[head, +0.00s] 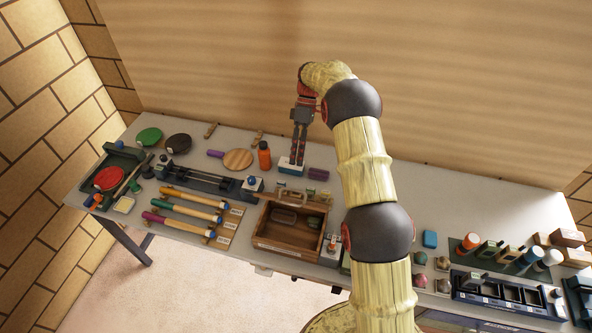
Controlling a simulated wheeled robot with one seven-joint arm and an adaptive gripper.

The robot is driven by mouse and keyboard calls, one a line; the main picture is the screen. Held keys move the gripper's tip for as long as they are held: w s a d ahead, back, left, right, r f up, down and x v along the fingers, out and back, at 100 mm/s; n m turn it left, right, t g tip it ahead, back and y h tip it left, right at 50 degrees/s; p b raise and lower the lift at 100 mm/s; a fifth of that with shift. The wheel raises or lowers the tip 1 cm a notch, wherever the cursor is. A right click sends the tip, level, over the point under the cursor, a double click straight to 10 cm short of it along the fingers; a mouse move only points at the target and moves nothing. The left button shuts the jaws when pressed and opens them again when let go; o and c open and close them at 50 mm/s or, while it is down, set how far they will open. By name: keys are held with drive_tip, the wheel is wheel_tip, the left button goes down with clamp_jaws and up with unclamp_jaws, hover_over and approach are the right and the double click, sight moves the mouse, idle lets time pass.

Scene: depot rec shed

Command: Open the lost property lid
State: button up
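A brown wooden box (262,241) stands at the front middle of the table. A few small dark items show inside it. A pale handle-like piece (290,196) lies along its back edge. I cannot tell whether this belongs to a lid, and no lost property label is readable. My gripper (297,160) points down behind the box, towards the back of the table, apart from it. Its fingertips are at or just above a small white and blue block (290,168). The fingers look close together. Whether they grip the block is too small to tell.
An orange bottle (264,156) and a round wooden paddle (238,159) are left of my gripper. Several colored-handled tools (190,196) lie left of the box. A dark compartment tray (500,292) and cups are at the right. The back right tabletop (475,205) is clear.

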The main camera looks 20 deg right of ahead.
drive_tip(key=shift+v, duration=1.45)
drive_tip(key=shift+c, duration=0.3)
